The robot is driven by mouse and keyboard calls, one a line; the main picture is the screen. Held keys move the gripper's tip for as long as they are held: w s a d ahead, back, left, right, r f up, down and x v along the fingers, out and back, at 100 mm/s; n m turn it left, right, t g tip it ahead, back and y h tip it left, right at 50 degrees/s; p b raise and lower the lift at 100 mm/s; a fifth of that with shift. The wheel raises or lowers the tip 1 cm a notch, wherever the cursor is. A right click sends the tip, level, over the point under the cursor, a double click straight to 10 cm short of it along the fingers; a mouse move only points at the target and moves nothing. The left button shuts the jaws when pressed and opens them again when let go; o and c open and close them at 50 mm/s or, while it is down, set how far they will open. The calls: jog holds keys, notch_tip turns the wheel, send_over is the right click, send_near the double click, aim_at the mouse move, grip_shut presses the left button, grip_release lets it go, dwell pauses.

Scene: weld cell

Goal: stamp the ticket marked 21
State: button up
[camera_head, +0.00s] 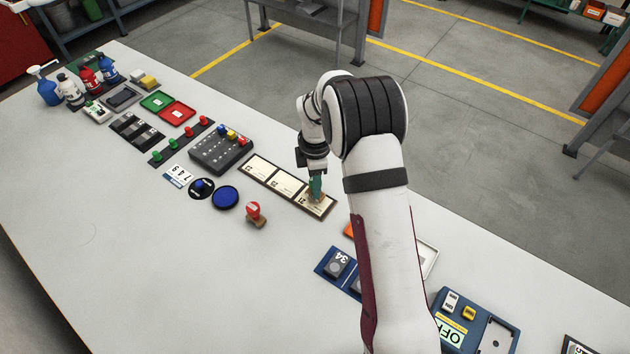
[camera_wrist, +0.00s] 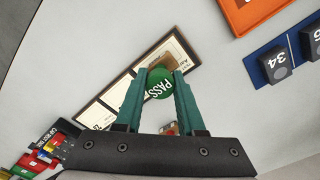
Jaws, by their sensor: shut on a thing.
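My gripper (camera_head: 315,184) is shut on a green-topped stamp lettered PASS (camera_wrist: 158,84), which sits between the teal fingers in the wrist view. A dark-framed holder (camera_head: 263,182) carries three cream tickets in a row. The gripper and stamp are at the right-end ticket (camera_head: 325,207). The stamp's wooden lower part shows over that ticket and hides part of it. I cannot tell whether the stamp touches it. The middle ticket (camera_head: 287,185) and left ticket (camera_head: 259,168) are uncovered. Their numbers are too small to read, so I cannot tell which is 21.
A red-topped stamp (camera_head: 253,210) stands on the table beside a blue round pad (camera_head: 225,197). A dark button box (camera_head: 221,150) lies left of the tickets. A blue tray marked 34 (camera_head: 327,267) is on the near right. The table's front left is clear.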

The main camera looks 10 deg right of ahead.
jog(key=shift+f, duration=0.55)
dwell(0.9)
jog(key=shift+r, duration=3.55)
